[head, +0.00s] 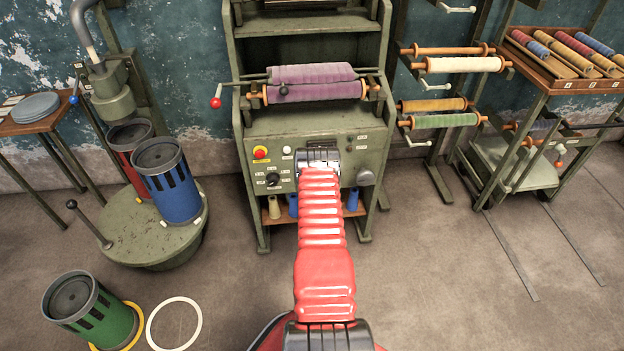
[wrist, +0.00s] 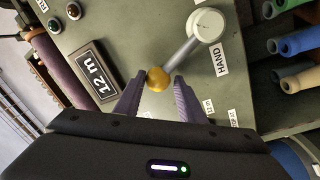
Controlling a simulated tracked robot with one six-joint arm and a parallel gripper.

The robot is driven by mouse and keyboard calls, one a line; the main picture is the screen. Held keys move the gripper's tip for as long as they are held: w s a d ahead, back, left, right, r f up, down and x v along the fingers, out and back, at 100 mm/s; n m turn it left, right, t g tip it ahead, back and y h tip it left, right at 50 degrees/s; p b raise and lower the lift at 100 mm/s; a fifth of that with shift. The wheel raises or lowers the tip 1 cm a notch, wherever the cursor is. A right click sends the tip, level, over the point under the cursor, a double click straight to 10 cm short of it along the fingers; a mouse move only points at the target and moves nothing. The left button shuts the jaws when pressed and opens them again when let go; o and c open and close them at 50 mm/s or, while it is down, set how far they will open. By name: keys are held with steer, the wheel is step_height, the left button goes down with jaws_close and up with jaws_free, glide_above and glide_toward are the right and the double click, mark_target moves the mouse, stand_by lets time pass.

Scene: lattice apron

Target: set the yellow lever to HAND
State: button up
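The yellow lever has a round yellow knob (wrist: 158,78) on a grey arm that runs to a pale round hub (wrist: 207,25) in the wrist view. A HAND label (wrist: 220,60) is on the panel to the right of the arm, and the arm does not point at it. My gripper (wrist: 160,82) is open, with one finger on each side of the knob. I cannot tell whether either finger touches it. In the head view my gripper (head: 318,160) is in front of the green machine panel (head: 262,140) and hides the knob; the grey hub (head: 365,177) shows to its right.
A 12 m display (wrist: 92,71) is left of the fingers in the wrist view. Several coloured tubes (wrist: 300,40) are at the right there. A purple roll (head: 315,91) is above the panel. A green drum (head: 92,308) is on the floor at left.

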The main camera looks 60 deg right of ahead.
steer(key=shift+o, duration=1.7)
steer(key=shift+s, duration=0.15)
steer(key=v, duration=1.3)
steer(key=shift+s+a, duration=0.2)
steer(key=shift+a, duration=0.1)
steer(key=shift+f, duration=0.1)
